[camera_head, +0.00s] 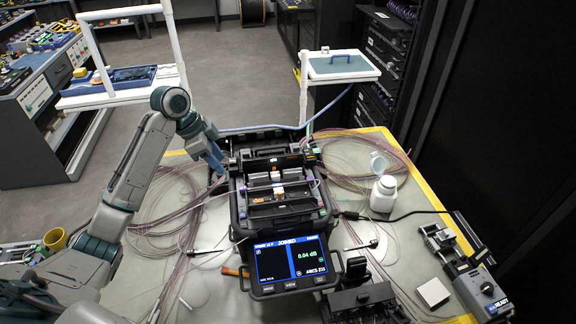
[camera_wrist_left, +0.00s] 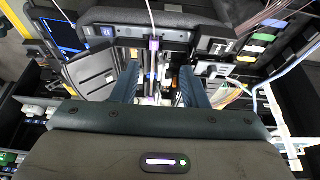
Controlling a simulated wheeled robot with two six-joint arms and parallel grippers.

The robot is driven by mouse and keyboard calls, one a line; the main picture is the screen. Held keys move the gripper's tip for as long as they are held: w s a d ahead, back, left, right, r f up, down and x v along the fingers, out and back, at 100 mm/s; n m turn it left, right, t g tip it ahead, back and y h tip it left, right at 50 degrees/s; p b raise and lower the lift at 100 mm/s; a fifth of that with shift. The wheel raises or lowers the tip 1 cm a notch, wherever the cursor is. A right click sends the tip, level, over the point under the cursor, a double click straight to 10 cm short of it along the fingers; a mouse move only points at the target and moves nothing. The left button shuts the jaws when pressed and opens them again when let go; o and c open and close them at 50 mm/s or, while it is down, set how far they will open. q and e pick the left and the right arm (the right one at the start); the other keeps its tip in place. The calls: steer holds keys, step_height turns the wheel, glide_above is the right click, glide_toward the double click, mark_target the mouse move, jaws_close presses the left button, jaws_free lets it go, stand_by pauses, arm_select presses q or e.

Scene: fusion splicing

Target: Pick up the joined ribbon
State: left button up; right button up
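The fusion splicer (camera_head: 236,222) stands open on the table. Its screen (camera_head: 290,262) reads "JOINED" and 0.04 dB. The joined ribbon (camera_head: 216,196) shows as a thin pale line running across the splicer bed and out to the left; its middle is hard to make out. In the left wrist view a pale strand (camera_wrist_left: 151,14) runs down to a purple piece (camera_wrist_left: 154,44). My left gripper (camera_head: 219,165) is at the splicer's back left corner. In the wrist view its two fingers (camera_wrist_left: 158,88) are apart, with the splicer beyond and nothing clearly held. My right gripper is not in view.
A white bottle (camera_head: 384,194) stands right of the splicer. A device marked "READY" (camera_head: 487,292) is at the table's right edge, with a white square (camera_head: 433,292) beside it. Loose fibre coils (camera_head: 180,215) lie on both sides. Black equipment (camera_head: 362,300) sits at the front.

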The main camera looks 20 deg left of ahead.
arm_select(q)
steer(key=p, duration=0.2)
glide_above(240, 188)
steer(key=a, duration=0.2)
step_height(240, 188, down, 5)
steer(key=f, duration=0.1)
steer(key=f+p, duration=0.1)
steer(key=d+f+p, duration=0.1)
steer(key=shift+s+f, duration=0.25)
steer(key=shift+s, duration=0.15)
steer(key=shift+w+d+f, duration=0.15)
steer(key=shift+f, duration=0.4)
jaws_close()
